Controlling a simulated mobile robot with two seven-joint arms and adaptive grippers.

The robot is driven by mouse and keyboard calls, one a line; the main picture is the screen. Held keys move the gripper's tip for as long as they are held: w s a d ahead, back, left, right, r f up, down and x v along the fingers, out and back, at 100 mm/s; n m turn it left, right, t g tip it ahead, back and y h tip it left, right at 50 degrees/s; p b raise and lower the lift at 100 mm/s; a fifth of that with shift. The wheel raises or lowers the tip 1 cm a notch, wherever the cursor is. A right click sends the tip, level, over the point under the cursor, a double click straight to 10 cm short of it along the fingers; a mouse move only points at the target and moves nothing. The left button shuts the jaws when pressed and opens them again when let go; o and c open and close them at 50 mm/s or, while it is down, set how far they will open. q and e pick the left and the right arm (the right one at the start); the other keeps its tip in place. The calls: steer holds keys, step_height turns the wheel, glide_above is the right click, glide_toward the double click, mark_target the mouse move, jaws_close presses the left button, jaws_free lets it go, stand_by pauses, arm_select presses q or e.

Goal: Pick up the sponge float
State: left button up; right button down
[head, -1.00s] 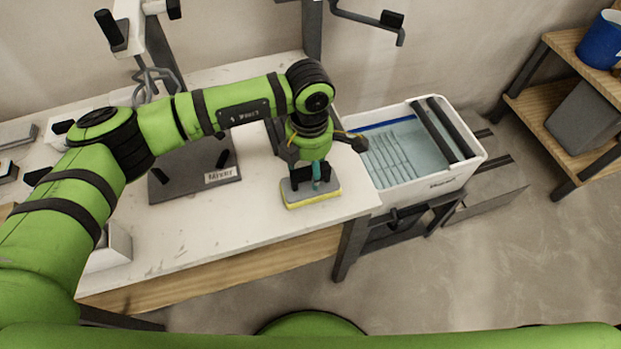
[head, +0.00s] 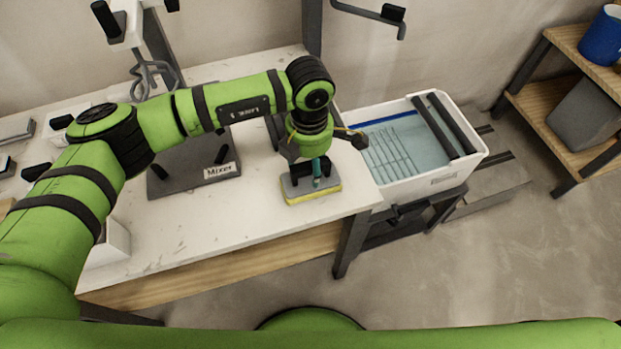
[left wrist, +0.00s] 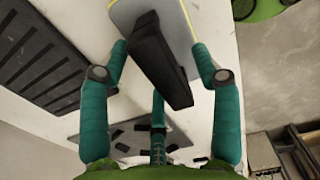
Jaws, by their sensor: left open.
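The sponge float (head: 313,192) lies flat on the white worktop near its right front corner in the head view. It has a yellow sponge base, a grey plate and a black handle. My left gripper (head: 316,178) points down right over it. In the left wrist view the float's black handle (left wrist: 160,60) lies between the spread teal fingers of my left gripper (left wrist: 168,75). The fingers are open, with a gap on each side of the handle. My right gripper is not in view.
The worktop (head: 200,240) is bare in front of the mixer base (head: 195,175). A white water tub with rollers (head: 430,185) stands just right of the worktop. A wooden shelf (head: 530,100) with a blue bucket (head: 603,38) is at the far right.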

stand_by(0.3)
arm_select(q)
jaws_close()
